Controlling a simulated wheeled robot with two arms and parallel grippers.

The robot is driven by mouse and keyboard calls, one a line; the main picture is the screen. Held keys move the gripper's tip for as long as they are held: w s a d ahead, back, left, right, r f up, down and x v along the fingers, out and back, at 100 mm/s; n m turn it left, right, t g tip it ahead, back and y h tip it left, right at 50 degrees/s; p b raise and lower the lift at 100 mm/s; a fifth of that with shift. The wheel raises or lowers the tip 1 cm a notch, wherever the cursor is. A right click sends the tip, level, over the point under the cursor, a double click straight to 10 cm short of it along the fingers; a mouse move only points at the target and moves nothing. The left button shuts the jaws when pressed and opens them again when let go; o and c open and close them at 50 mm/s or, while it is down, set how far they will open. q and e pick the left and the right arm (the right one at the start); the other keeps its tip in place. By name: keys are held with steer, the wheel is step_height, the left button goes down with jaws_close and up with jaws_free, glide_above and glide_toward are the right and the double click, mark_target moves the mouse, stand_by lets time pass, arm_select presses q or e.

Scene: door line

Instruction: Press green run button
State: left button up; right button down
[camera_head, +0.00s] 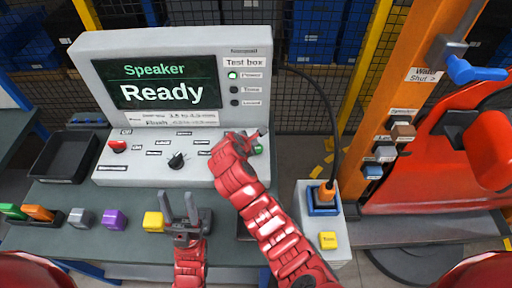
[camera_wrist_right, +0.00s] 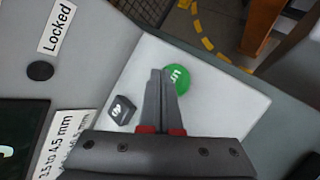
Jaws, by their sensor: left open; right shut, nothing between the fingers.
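The green run button (camera_head: 258,149) sits at the right end of the sloped panel of the grey test box (camera_head: 100,50). It shows as a round green cap (camera_wrist_right: 180,80) with partly hidden lettering in the right wrist view. My right gripper (camera_head: 262,134) is shut and empty beside the button. In the right wrist view its fingertips (camera_wrist_right: 161,74) overlap the button's left edge; I cannot tell whether they touch. The screen (camera_head: 168,82) reads "Speaker Ready". My left gripper (camera_head: 178,205) is open and empty, low over the bench front.
A red button (camera_head: 117,146) and black knob (camera_head: 176,161) share the panel. A small dark control (camera_wrist_right: 121,110) lies left of the green button. Coloured blocks, including a yellow one (camera_head: 153,221), line the bench front. An orange post (camera_head: 405,110) and red door (camera_head: 430,165) stand right.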

steer(key=shift+f, duration=0.15)
stand_by(0.5)
steer(key=shift+f, duration=0.3)
steer(key=shift+f, duration=0.45)
stand_by(0.7)
steer(key=shift+r, duration=0.15)
steer(key=shift+r+p, duration=0.5)
steer(key=shift+r, duration=0.3)
step_height(320, 180, up, 4)
steer(key=p, duration=0.2)
steer(key=shift+p, duration=0.4)
steer(key=shift+r+p, duration=0.35)
steer(key=shift+r, duration=0.1)
